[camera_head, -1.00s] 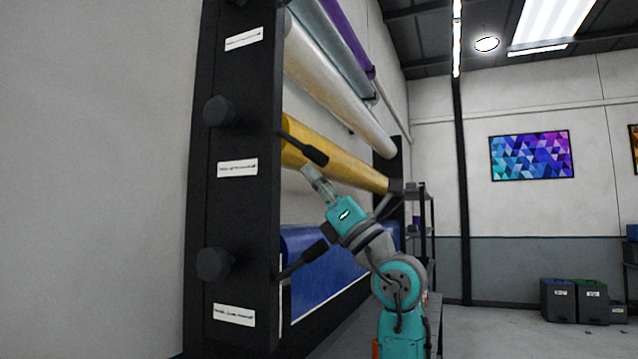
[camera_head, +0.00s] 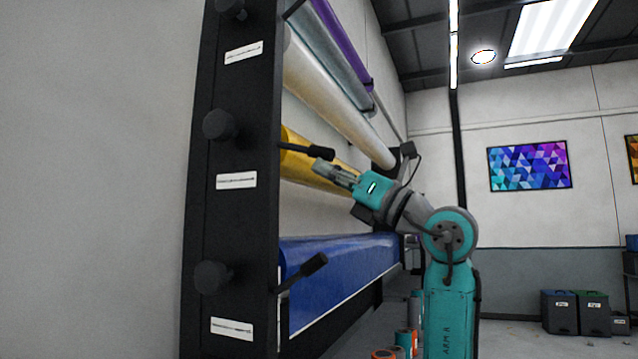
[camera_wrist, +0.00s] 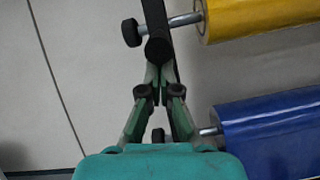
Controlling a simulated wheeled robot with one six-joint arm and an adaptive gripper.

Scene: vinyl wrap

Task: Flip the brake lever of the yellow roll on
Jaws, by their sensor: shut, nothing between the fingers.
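The yellow roll (camera_head: 296,168) is mounted on the black rack, between a white roll above and a blue roll below. Its black brake lever (camera_head: 310,151) sticks out from the rack's upright, nearly level and dipping slightly towards its tip. My gripper (camera_head: 322,166) is shut and empty, with its fingertips just below the lever's handle end. In the wrist view the yellow roll (camera_wrist: 265,15) is at top right. The lever's round handle end (camera_wrist: 158,49) lies straight ahead of my shut fingertips (camera_wrist: 154,74). I cannot tell whether they touch it.
The blue roll (camera_head: 340,268) has its own black lever (camera_head: 305,270), tilted upward, below my gripper. The white roll (camera_head: 325,85) runs above. The rack upright (camera_head: 240,215) with black knobs stands to the left. Bins (camera_head: 575,312) stand far right. The space right of my arm is open.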

